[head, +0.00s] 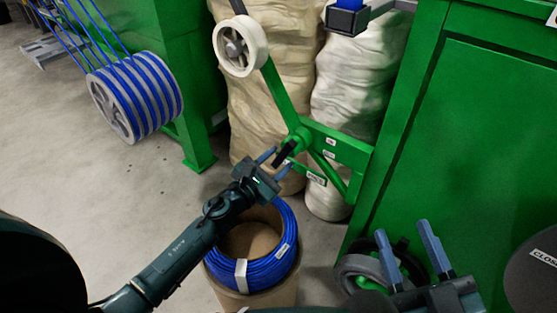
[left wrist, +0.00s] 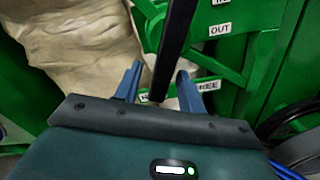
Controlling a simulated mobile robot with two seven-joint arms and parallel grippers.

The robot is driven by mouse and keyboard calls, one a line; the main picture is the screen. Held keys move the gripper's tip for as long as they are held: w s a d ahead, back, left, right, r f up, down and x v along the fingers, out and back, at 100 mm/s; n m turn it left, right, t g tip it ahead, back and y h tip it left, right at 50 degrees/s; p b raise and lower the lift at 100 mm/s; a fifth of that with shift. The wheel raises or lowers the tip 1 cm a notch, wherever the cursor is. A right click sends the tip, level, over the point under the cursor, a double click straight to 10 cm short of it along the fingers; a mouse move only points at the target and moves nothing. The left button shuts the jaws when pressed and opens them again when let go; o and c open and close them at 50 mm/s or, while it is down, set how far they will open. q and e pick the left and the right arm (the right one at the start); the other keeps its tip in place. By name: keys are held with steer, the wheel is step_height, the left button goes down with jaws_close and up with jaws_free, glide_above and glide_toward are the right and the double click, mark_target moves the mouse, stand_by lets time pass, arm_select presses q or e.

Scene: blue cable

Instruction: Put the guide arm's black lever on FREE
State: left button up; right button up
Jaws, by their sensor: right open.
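The black lever (head: 285,153) sits at the pivot of the green guide arm (head: 280,93), which carries a pale wheel (head: 240,46) at its upper end. My left gripper (head: 279,161) is open at the lever. The FREE label (left wrist: 208,86) is right of the lever's lower end. A partly hidden label (left wrist: 146,97) starting with H is to its left. My right gripper (head: 402,230) is open and empty at lower right.
A blue cable coil (head: 270,270) lies around a cardboard drum below my left gripper. Large pale sacks (head: 345,95) stand behind the guide arm. A green cabinet (head: 480,130) fills the right side. A blue cable reel (head: 140,95) is at upper left. An OUT label (left wrist: 220,30) is above FREE.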

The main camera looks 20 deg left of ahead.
arm_select(q)
steer(key=shift+w+d, duration=0.15)
steer(key=shift+w, duration=0.15)
steer(key=shift+c, duration=0.4)
jaws_close()
